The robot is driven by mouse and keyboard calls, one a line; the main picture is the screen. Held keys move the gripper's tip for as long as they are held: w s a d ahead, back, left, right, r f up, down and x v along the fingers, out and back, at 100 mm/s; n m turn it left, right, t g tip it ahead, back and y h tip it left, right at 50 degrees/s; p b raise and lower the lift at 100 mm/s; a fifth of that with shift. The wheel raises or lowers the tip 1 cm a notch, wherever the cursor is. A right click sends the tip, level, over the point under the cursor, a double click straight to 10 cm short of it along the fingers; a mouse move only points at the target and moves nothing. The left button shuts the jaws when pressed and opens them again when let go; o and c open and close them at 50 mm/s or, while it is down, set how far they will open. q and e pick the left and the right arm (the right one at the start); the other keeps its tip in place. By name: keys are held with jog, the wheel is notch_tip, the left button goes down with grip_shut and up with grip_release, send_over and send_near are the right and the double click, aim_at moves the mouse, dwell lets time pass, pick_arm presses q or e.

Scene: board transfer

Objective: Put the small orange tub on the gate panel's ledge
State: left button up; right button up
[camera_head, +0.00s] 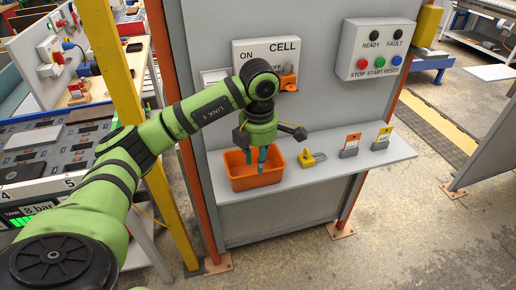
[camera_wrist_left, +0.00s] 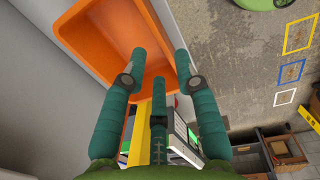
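The small orange tub (camera_head: 268,178) sits at the left end of the gate panel's grey ledge (camera_head: 335,160). It is upright, and no contents can be made out. My left gripper (camera_head: 256,168) points down over the tub, with its teal fingers reaching to its opening. In the left wrist view the fingertips (camera_wrist_left: 160,60) are spread apart, with the orange tub (camera_wrist_left: 88,38) behind them. I cannot tell whether a finger touches the tub's wall. My right gripper is not in view.
A yellow padlock (camera_head: 312,159) lies just right of the tub. The CELL switch box (camera_head: 265,50) and button box (camera_head: 378,50) project from the panel above. A yellow post (camera_head: 125,75) stands left.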

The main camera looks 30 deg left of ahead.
pick_arm(q)
jog(key=shift+s+d+r, duration=0.15)
jog(key=shift+r, duration=2.6)
